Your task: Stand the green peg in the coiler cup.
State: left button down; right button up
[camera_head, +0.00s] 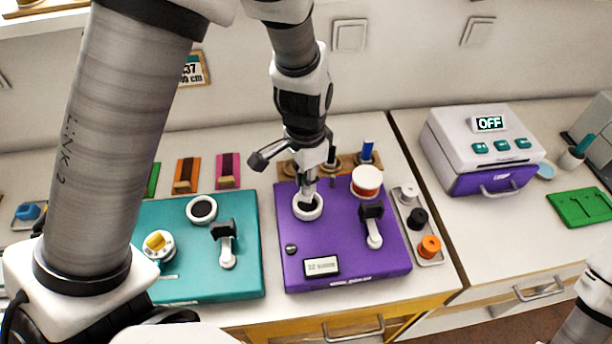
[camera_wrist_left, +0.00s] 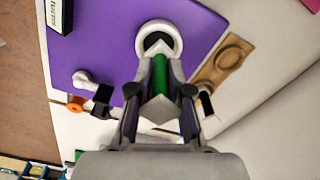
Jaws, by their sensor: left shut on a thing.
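The green peg (camera_wrist_left: 159,74) is between the fingers of my left gripper (camera_wrist_left: 160,105), which is shut on it. The coiler cup, a white ring with a dark opening (camera_head: 307,207), is on the purple board (camera_head: 288,262). It also shows in the left wrist view (camera_wrist_left: 172,29). My left gripper (camera_head: 308,183) points down right above the cup in the head view. The peg's far end overlaps the cup's opening in the wrist view; I cannot tell whether it is inside. The peg is mostly hidden by the gripper in the head view. My right gripper is not in view.
A teal board (camera_head: 200,277) with another ring is to the left. A purple-fronted machine (camera_head: 482,150) reads OFF.

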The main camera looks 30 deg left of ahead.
pick_arm(q)
jog(key=shift+w+d+f, duration=0.1)
jog(key=shift+f, duration=0.35)
jog(key=shift+w+d+r, duration=0.1)
jog(key=shift+d, duration=0.05)
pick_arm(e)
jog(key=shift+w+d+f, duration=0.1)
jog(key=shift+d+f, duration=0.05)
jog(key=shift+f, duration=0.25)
pick_arm(q)
jog(key=shift+f+b, duration=0.3)
jog(key=shift+f, duration=0.5)
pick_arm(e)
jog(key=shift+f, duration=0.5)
pick_arm(q)
jog(key=shift+f, duration=0.25)
